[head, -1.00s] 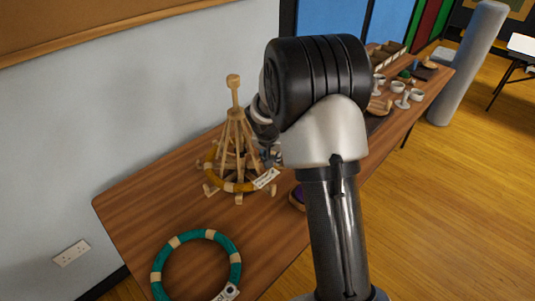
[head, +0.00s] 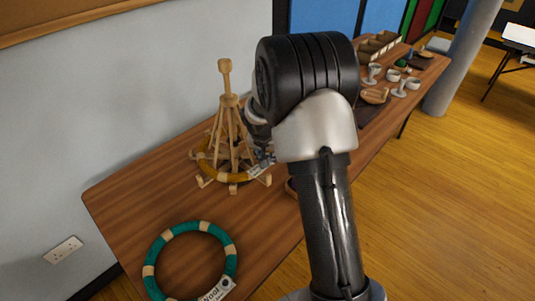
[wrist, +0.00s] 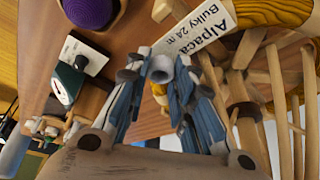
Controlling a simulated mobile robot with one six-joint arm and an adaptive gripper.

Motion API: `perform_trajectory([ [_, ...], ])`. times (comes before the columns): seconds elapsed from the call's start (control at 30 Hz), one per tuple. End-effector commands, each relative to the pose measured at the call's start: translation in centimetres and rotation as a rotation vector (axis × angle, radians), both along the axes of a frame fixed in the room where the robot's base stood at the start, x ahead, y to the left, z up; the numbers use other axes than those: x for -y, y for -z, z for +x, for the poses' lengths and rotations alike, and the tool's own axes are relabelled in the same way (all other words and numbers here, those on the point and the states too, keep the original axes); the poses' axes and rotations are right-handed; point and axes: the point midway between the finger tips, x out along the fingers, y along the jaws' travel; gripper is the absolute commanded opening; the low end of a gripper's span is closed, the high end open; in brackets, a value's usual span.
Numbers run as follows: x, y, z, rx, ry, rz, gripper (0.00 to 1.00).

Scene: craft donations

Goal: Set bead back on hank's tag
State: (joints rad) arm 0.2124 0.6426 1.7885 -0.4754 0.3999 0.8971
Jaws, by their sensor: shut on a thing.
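A mustard hank (head: 238,176) with pale bands lies around the base of a wooden swift (head: 228,125); it shows at the upper right of the wrist view (wrist: 275,12). Its white tag (wrist: 196,30), printed "Alpaca Bulky 24 m", sticks out towards my gripper (wrist: 165,72). My gripper is shut on a small grey bead (wrist: 161,68) whose hole shows. The bead appears right beside the tag's edge; whether they touch I cannot tell. In the head view my gripper (head: 264,155) is mostly hidden behind my arm, near the tag (head: 262,168).
A teal hank (head: 232,252) with a "Wool" tag (head: 218,290) lies at the front of the table (head: 120,205). A purple ball (wrist: 88,10) and a white card (wrist: 85,52) are near my gripper. Cups (head: 393,75) stand farther back. The swift's legs are close.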

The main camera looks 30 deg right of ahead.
Motion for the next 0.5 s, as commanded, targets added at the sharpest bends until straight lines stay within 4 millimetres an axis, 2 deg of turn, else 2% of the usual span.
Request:
perform_trajectory([
  [0.33,0.0,0.17,0.02,0.001,0.0,-0.001,0.16],
  [0.37,0.0,0.17,0.02,0.001,0.0,-0.001,0.24],
  [0.5,0.0,0.18,0.02,0.0,0.0,0.0,0.33],
])
